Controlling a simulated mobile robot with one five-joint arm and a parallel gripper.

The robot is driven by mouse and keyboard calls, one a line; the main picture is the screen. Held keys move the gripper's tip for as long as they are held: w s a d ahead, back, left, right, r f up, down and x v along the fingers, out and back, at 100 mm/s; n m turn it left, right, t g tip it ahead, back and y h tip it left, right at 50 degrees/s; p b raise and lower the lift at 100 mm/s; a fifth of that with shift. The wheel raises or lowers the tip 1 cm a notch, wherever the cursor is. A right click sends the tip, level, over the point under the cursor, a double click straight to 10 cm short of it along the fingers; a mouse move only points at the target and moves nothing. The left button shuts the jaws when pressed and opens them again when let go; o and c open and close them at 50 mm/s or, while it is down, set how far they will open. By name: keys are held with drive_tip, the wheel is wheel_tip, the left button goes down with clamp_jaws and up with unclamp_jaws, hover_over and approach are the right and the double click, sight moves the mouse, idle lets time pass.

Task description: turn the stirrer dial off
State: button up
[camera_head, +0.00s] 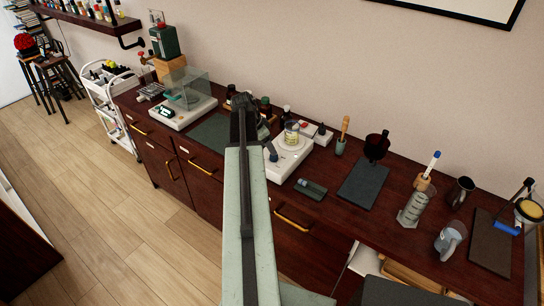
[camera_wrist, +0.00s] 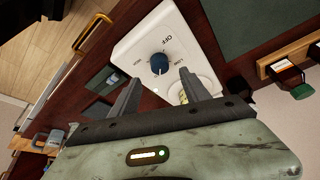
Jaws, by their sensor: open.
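In the head view my arm hides part of the bench left of the stirrer.
A glass-cased balance (camera_head: 187,109) and a green mat (camera_head: 211,134) lie to the left. A small dark device (camera_head: 311,188) and a dark pad (camera_head: 363,184) lie to the right. Bottles (camera_head: 266,106) stand behind. A brass drawer handle (camera_head: 293,218) sticks out below the bench edge.

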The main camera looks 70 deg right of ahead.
sight(274, 157)
drive_tip(key=b+x, duration=0.5)
drive_tip(key=x, duration=0.1)
drive_tip(key=shift+f, duration=0.2)
drive_tip(key=shift+r, duration=0.1)
clamp_jaws()
drive_tip(key=shift+a, duration=0.1)
